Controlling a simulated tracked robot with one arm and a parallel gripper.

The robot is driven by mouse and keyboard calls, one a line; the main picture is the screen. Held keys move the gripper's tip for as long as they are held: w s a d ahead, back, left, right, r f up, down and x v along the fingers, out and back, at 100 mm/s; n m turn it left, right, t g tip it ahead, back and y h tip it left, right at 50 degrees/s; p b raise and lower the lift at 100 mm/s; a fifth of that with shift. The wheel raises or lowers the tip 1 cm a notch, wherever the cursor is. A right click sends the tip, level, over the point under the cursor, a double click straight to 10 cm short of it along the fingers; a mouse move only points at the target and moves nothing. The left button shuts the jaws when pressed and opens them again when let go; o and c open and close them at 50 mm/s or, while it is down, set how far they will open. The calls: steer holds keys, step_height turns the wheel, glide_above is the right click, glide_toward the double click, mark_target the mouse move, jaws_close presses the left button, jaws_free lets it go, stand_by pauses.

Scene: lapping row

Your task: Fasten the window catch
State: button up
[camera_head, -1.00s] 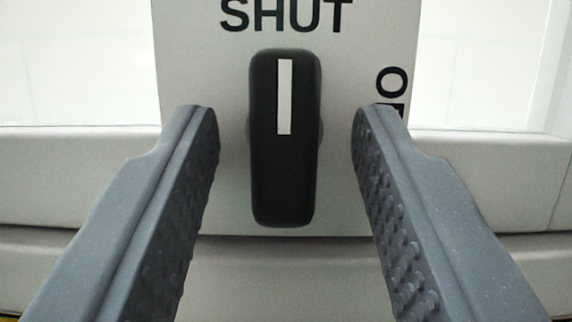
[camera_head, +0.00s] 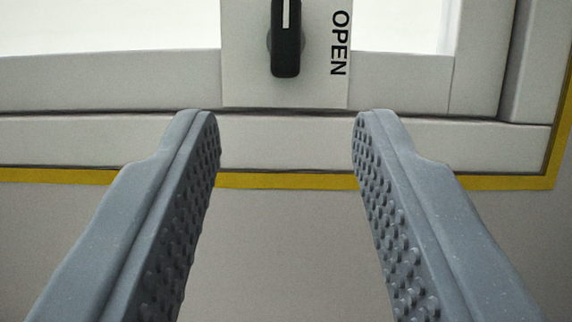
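The window catch (camera_head: 286,52) is a black upright handle with a white stripe, at the top middle of the picture. Its top end is cut off by the picture's edge. It sits on a pale plate (camera_head: 242,85) with the word OPEN printed sideways to the right of the handle. The white stripe points straight up. My gripper (camera_head: 286,118) is open and empty, its two grey studded fingers wide apart. The fingers are below the handle in the picture and clear of it.
The pale window frame (camera_head: 110,82) runs across the top, with bright glass (camera_head: 110,25) above it. A yellow strip (camera_head: 285,181) borders the frame below and at the right. Plain grey wall (camera_head: 285,250) fills the lower part, with nothing between my fingers.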

steer(key=shift+s+f+b, duration=0.2)
steer(key=shift+f+b, duration=0.1)
steer(key=shift+b, duration=0.8)
steer(key=shift+s+b, duration=0.1)
steer(key=shift+b, duration=0.35)
steer(key=b+v, duration=0.2)
steer(key=b, duration=0.4)
steer(key=shift+r, duration=0.1)
